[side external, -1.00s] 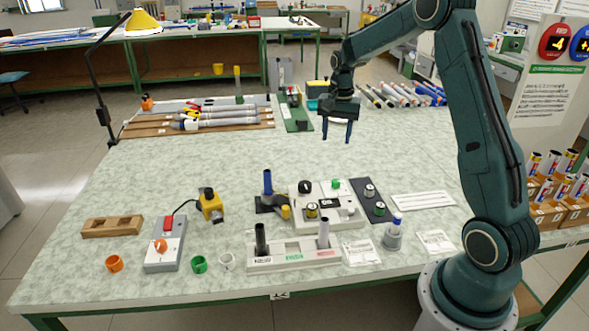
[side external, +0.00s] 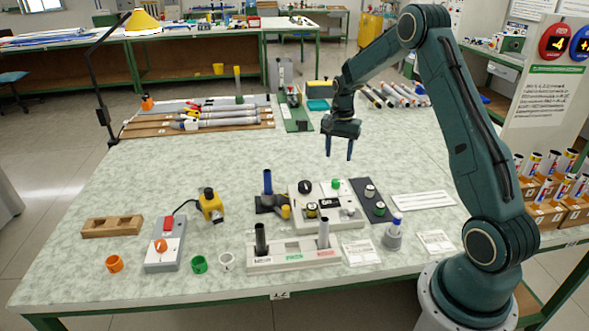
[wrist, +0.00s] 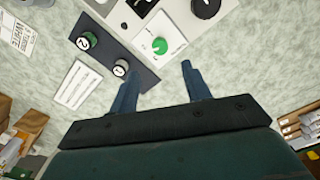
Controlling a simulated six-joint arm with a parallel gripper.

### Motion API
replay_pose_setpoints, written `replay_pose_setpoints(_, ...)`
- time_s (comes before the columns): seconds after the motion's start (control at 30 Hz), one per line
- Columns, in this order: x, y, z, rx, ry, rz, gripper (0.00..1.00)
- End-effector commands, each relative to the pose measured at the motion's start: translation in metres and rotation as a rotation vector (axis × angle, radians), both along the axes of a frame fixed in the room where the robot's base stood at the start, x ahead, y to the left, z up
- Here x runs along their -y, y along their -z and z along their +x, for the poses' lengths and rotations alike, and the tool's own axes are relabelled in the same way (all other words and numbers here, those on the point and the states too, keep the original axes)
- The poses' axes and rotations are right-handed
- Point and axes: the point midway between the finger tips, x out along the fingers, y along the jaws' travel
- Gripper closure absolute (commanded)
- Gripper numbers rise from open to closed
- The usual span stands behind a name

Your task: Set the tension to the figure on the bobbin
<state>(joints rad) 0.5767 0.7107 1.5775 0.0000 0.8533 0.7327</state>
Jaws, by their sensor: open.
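A cream unit (side external: 355,217) stands in the middle of the bench, with a green knob (side external: 335,183), a black knob (side external: 305,187) and a small dark display (side external: 330,203). The wrist view shows the green knob (wrist: 159,46) with a white pointer mark and scale marks around it. A dark plate (side external: 366,184) beside the unit bears two bobbins; in the wrist view one bobbin (wrist: 88,41) seems marked 2, and the other bobbin's (wrist: 121,68) figure is too small to read surely. Another small spool (side external: 311,210) is on the unit. My gripper (side external: 338,157) is open and empty, above and behind the unit.
A rack (side external: 285,263) with two upright tubes stands in front of the unit. A blue rod (side external: 267,183) stands upright left of it. A grey switch box (side external: 165,250) and coloured rings lie further left. White cards lie at right.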

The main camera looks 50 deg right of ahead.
Motion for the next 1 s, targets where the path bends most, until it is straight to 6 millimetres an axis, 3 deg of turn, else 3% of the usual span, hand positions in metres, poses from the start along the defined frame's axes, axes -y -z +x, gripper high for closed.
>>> replay_pose_setpoints(0.53, 0.000, 0.083, -0.001, -0.002, 0.000, 0.001, 0.52)
replay_pose_setpoints(0.7, 0.000, 0.097, 0.000, -0.001, 0.000, 0.001, 0.52)
replay_pose_setpoints(1.0, 0.000, 0.103, 0.000, 0.000, 0.000, 0.000, 0.52)
